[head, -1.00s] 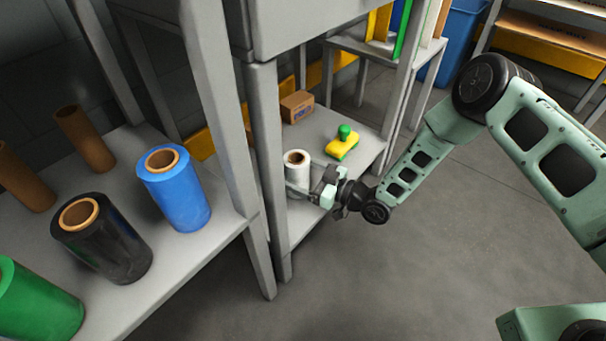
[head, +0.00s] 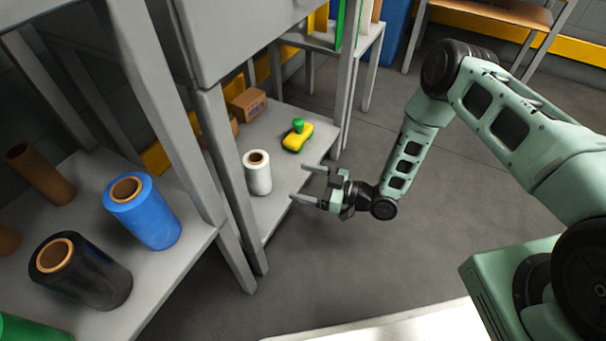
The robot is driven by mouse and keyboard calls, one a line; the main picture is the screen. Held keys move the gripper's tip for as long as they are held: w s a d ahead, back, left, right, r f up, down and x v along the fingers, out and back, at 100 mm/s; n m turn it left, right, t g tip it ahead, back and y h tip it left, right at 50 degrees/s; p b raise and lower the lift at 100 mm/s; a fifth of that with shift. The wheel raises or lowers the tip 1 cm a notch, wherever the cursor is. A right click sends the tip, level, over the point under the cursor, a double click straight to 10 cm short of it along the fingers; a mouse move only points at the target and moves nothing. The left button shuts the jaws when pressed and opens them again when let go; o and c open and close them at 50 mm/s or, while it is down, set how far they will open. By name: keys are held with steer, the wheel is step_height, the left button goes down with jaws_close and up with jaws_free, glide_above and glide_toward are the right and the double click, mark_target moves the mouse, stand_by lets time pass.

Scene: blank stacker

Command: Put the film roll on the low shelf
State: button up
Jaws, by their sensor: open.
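A white film roll (head: 258,176) with a brown core stands upright on the low grey shelf (head: 270,212), near its left post. My gripper (head: 299,184) is open and empty. Its two fingers point left toward the roll, with a clear gap between them and the roll. The gripper is just off the shelf's front edge, over the floor side.
A yellow and green tool (head: 297,137) and a cardboard box (head: 248,104) sit further back on the same shelf. On the left shelf stand a blue roll (head: 146,216), a black roll (head: 84,277) and brown tubes (head: 40,172). The floor (head: 345,262) at front is clear.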

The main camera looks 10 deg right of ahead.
steer(key=w+a+r+g+h, duration=0.25)
steer(key=w+r+h, duration=0.2)
steer(key=r, duration=0.25)
steer(key=s+r+m+h, duration=0.1)
steer(key=s+r+h, duration=0.35)
steer(key=r, duration=0.55)
steer(key=s+d+r+m+g+h, duration=0.2)
steer(key=s+r, duration=0.5)
steer(key=s, duration=0.6)
steer(key=s+d+r+m+g+h, duration=0.2)
steer(key=s+d+r+g+h, duration=0.1)
steer(key=s, duration=1)
step_height(320, 180, up, 4)
steer(key=shift+d+f+g+h, duration=0.15)
steer(key=shift+d+g+h, duration=0.2)
steer(key=shift+d+h, duration=0.65)
steer(key=shift+d+y, duration=0.25)
steer(key=shift+y, duration=0.05)
step_height(320, 180, up, 46)
steer(key=p, duration=4.5)
steer(key=shift+f+p, duration=0.15)
steer(key=shift+p, duration=0.2)
